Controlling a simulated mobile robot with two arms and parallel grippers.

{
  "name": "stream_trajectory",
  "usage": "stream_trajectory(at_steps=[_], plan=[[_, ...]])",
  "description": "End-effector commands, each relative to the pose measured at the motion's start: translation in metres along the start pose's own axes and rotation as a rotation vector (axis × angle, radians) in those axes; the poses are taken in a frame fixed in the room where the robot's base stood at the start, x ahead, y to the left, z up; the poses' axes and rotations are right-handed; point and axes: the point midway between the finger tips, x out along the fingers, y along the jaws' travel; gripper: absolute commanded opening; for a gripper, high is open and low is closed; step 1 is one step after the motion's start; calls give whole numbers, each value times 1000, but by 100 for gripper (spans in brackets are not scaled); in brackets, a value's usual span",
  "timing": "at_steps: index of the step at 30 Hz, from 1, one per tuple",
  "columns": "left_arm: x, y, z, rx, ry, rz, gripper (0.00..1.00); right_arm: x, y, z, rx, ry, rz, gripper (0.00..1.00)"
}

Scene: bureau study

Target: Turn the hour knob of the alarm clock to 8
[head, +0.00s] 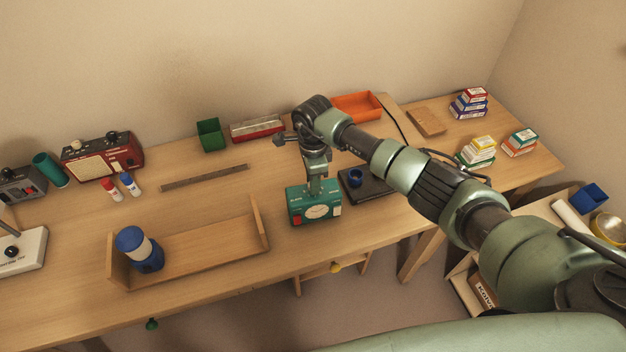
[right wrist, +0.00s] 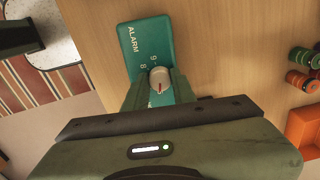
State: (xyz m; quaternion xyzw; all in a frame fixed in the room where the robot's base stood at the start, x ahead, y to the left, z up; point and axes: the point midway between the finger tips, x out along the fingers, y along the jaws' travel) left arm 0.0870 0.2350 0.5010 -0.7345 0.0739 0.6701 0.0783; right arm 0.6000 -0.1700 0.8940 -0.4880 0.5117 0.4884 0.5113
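The teal alarm clock (head: 294,212) stands near the front of the desk, with a pale dial on its front. In the right wrist view its top panel (right wrist: 143,40) reads ALARM, with an 8 and a 9 beside the pale round hour knob (right wrist: 158,74). A red mark on the knob lies towards its lower side in that view, away from the digits. My right gripper (head: 316,188) points down at the clock's top. Its fingers flank the knob closely and appear shut on it. My left gripper is not in view.
A black pad with a blue ring (head: 355,177) lies just right of the clock. A wooden rack (head: 190,272) with a blue-capped bottle (head: 143,250) stands to the left. A red radio (head: 103,158) and bins are further back. The desk's front edge is close.

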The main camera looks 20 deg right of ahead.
Motion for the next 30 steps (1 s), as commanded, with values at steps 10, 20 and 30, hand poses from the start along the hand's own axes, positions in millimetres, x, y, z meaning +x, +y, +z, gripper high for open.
stream_trajectory(at_steps=[10, 20, 30], plan=[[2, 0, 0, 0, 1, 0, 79, 0, 0, 0, 18, 1, -1, 0], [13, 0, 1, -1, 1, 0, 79, 1, -1, -1, 185, 1, -2, 0], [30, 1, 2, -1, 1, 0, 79, 1, -1, -1, 497, 1, -3, 0]])
